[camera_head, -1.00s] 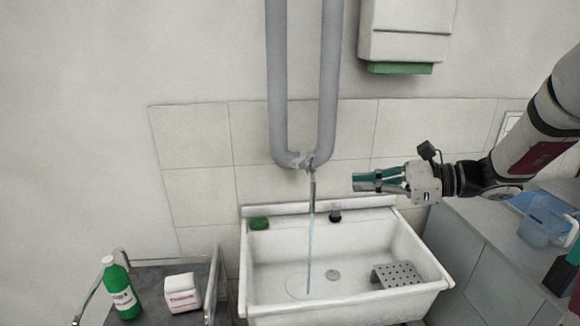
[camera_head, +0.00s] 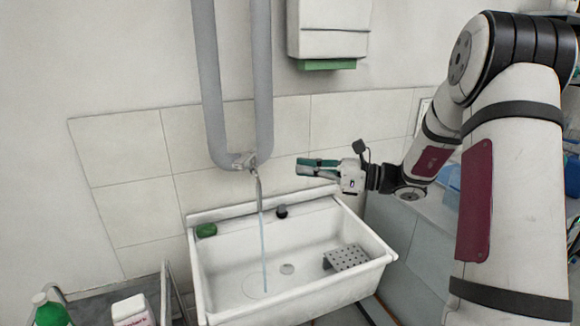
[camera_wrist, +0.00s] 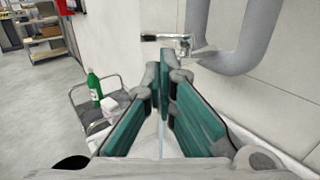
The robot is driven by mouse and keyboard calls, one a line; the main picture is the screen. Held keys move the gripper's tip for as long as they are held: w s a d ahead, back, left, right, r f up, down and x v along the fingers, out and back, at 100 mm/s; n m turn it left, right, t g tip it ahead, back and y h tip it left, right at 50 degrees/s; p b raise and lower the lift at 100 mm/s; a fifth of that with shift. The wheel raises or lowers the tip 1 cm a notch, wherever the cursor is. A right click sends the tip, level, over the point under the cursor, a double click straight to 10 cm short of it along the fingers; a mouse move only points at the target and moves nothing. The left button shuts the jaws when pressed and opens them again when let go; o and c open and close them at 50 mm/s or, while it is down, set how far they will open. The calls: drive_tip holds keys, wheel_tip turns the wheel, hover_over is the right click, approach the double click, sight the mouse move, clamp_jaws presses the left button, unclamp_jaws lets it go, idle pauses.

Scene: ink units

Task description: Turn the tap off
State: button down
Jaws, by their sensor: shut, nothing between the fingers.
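The metal tap (camera_head: 246,163) is on the wall above the sink, at the foot of the grey pipes. Its spout points down, and a thin stream of water (camera_head: 263,235) runs into the white sink (camera_head: 205,285). In the wrist view the tap (camera_wrist: 182,44) shows beyond the fingertips at the top, with a lever-like part reaching left. My gripper (camera_head: 298,166) has teal finger pads and is to the right of the tap, at about its height, apart from it. In the wrist view my gripper (camera_wrist: 162,82) is shut and empty.
Grey pipes (camera_head: 262,100) rise above the tap. A dispenser (camera_head: 330,30) hangs at upper right. A green sponge (camera_head: 206,230) and a dark stopper (camera_head: 282,211) sit on the sink's back ledge. A trolley at left holds a green bottle (camera_wrist: 94,87) and a white box (camera_wrist: 116,101).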

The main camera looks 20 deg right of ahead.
sight(245, 163)
drive_tip(key=x, duration=1.2)
drive_tip(key=shift+w+a, duration=0.15)
drive_tip(key=shift+a, duration=0.05)
drive_tip(key=shift+a+p, duration=0.45)
drive_tip(key=shift+a, duration=0.1)
drive_tip(key=shift+w+a, duration=0.2)
drive_tip(key=shift+a, duration=0.6)
drive_tip(key=shift+x, duration=1.3)
drive_tip(key=shift+s, duration=0.1)
